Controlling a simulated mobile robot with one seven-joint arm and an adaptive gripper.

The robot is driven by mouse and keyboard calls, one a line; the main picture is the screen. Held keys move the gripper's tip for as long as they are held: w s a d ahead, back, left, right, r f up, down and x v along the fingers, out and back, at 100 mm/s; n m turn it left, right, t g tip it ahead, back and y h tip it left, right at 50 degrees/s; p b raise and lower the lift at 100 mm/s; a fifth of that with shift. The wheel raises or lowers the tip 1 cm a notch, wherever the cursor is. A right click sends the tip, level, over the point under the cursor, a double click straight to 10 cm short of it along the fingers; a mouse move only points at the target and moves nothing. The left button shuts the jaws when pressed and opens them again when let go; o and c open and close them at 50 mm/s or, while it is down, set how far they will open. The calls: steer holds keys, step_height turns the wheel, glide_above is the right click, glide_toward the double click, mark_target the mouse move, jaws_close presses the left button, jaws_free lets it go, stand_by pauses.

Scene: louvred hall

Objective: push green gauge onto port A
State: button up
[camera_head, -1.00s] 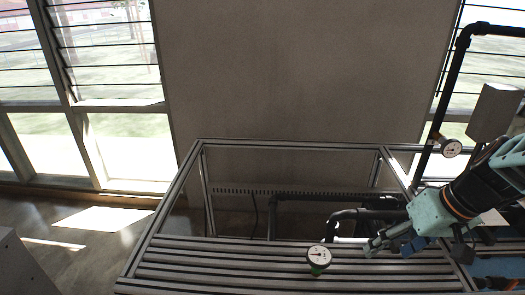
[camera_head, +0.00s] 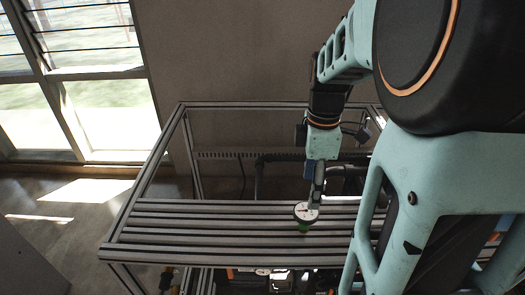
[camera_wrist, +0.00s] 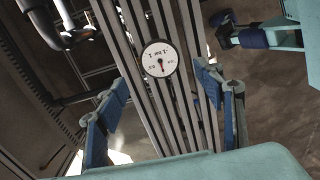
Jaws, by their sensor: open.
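The green gauge (camera_head: 306,213), a round white dial with a green base, stands on the slatted metal rack top (camera_head: 230,229) in the head view. It also shows in the wrist view (camera_wrist: 159,59), face towards the camera, between and beyond the fingers. My gripper (camera_head: 316,192) is pointed down just above and behind the gauge. In the wrist view its blue-padded fingers (camera_wrist: 160,88) are wide apart, with nothing between them held. Whether they flank the gauge or are above it is hard to tell. I cannot make out port A.
Dark pipes (camera_head: 262,170) run behind the rack, and pipework also shows in the wrist view (camera_wrist: 66,30). The rack's upright frame bars (camera_head: 187,150) rise at the left. My arm hides the right side of the head view. The left part of the slats is clear.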

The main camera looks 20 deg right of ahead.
mark_target(307, 211)
steer(key=shift+w+a+f, duration=0.1)
steer(key=shift+a+f, duration=0.05)
steer(key=shift+f, duration=0.1)
step_height(307, 211, down, 10)
steer(key=b, duration=0.7)
steer(key=shift+r+b, duration=0.2)
steer(key=shift+b, duration=0.2)
steer(key=shift+c, duration=0.6)
jaws_close()
steer(key=shift+r, duration=0.15)
steer(key=shift+r+p, duration=2.75)
steer(key=shift+r, duration=0.7)
